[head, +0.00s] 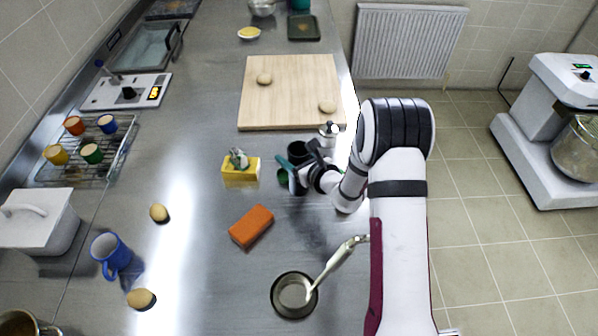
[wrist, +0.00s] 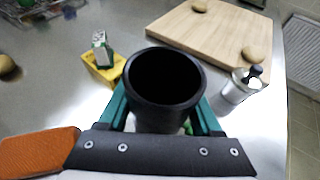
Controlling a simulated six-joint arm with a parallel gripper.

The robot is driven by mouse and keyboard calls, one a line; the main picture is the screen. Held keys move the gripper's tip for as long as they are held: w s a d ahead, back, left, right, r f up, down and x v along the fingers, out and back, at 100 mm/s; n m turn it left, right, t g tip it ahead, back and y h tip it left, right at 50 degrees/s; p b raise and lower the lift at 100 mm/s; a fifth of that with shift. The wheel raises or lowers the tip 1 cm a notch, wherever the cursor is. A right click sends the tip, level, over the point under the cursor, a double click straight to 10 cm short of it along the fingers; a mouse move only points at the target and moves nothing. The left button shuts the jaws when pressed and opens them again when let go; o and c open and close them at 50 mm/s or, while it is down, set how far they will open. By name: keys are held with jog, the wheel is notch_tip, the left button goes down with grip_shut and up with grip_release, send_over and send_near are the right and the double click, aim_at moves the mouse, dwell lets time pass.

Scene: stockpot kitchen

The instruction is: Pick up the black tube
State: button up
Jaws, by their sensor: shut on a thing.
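The black tube (wrist: 165,80) stands roughly upright with its round open mouth facing the wrist camera. The two teal fingers of my gripper (wrist: 163,112) are shut on it, one on each side. In the head view the black tube (head: 298,151) shows beside my gripper (head: 292,176), right of the yellow block, partly hidden by the fingers. Its lower end is hidden, so I cannot tell whether it touches the counter. A bit of green shows close to the tube in both views.
A metal shaker (head: 328,130) stands close behind my gripper, by the wooden board (head: 290,75). A yellow block (head: 240,175) with a small item on top is left. An orange sponge (head: 251,226) and a pan (head: 294,295) lie nearer.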

jog(key=c, duration=0.5)
jog(key=shift+c, duration=0.2)
jog(key=shift+r, duration=0.1)
